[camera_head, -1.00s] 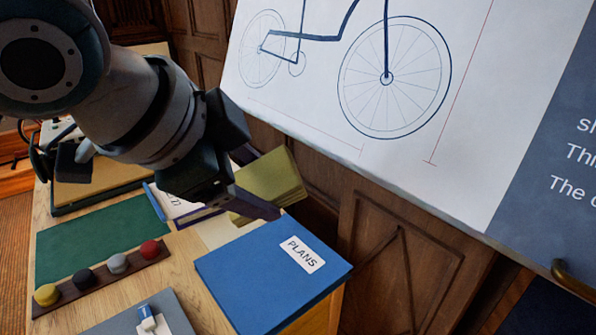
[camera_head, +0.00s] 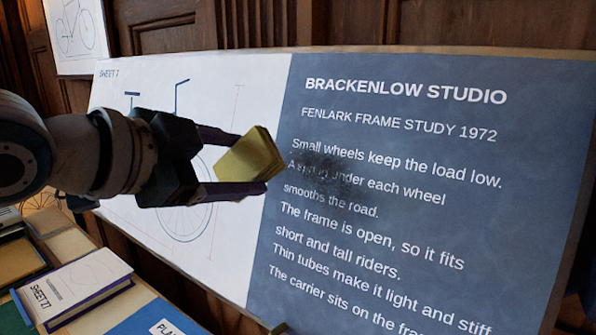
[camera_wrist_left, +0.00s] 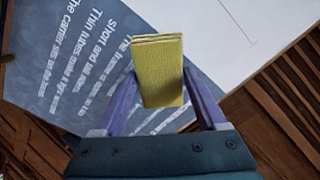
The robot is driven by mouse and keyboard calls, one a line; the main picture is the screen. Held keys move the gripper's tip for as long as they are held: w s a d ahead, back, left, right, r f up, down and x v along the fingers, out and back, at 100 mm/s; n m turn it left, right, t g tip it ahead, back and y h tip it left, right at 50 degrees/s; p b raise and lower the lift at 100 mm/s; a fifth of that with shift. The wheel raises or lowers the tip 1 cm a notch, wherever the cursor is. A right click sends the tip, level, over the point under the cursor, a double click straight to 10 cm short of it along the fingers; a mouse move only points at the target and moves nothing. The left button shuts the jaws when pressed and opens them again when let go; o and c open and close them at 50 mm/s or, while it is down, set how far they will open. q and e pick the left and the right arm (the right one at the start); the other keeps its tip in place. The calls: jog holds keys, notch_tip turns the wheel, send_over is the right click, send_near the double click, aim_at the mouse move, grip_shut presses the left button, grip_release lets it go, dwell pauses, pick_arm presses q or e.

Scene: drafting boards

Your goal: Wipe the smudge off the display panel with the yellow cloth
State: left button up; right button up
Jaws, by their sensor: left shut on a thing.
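The display panel (camera_head: 430,235) fills the right of the head view, with a white drawing half and a blue-grey text half. A dark smudge (camera_head: 330,175) lies over the left part of the upper text lines. My left gripper (camera_head: 258,165) is shut on the folded yellow cloth (camera_head: 248,158), in front of the panel just left of the smudge. The cloth (camera_wrist_left: 160,70) also shows between the fingers in the left wrist view, with panel text behind it. Whether the cloth touches the panel cannot be told. My right gripper is not in view.
A small knob-like end (camera_head: 278,328) shows at the panel's lower edge. Wood panelling (camera_head: 380,22) stands behind.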

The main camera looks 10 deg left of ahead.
pick_arm(q)
jog(key=b+x, duration=0.1)
jog(key=x, duration=0.1)
jog(key=b+x, duration=0.1)
jog(key=shift+w+f+b, duration=0.3)
jog(key=shift+f+b, duration=0.1)
jog(key=shift+w+d+b, duration=0.3)
jog(key=shift+w+b, duration=0.15)
jog(key=shift+w, duration=0.2)
jog(key=shift+b+x, duration=0.55)
jog(key=shift+x, duration=0.5)
jog(key=shift+d, duration=0.1)
